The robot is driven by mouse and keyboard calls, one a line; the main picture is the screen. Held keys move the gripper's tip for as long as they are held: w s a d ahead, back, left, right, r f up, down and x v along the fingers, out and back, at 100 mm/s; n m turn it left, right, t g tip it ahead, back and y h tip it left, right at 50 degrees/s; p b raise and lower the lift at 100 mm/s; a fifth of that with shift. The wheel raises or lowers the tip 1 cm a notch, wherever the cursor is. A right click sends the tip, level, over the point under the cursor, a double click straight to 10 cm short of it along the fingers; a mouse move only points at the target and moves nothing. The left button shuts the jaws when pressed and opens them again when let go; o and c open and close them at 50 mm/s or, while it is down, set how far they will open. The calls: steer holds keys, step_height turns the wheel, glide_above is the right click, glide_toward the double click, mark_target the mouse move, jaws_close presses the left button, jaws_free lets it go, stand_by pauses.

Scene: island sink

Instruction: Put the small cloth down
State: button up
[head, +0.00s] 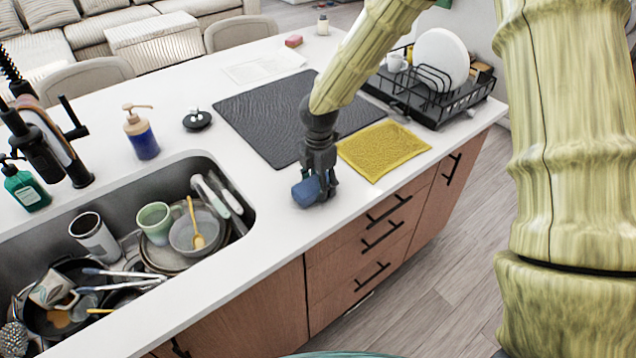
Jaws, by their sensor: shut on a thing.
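A small blue cloth (305,192) is bunched at the tips of my gripper (315,182) in the head view. My gripper points down and is shut on the cloth, over the white counter between the sink's right end and the yellow cloth. Whether the blue cloth touches the counter I cannot tell. A larger yellow cloth (383,150) lies flat on the counter, right of my gripper.
The sink (245,205) at left holds several dishes, pans and utensils. A black mat (265,118) lies behind my gripper. A dish rack (440,100) with a plate stands at right. A soap dispenser (141,137) and a black stopper (197,120) stand behind the sink. Counter (262,235) around my gripper is clear.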

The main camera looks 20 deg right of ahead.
steer(key=shift+s+f, duration=0.1)
steer(key=shift+f, duration=0.25)
steer(key=o, duration=1.1)
steer(key=shift+o, duration=0.8)
steer(key=shift+f, duration=0.1)
step_height(320, 180, up, 13)
steer(key=b, duration=0.2)
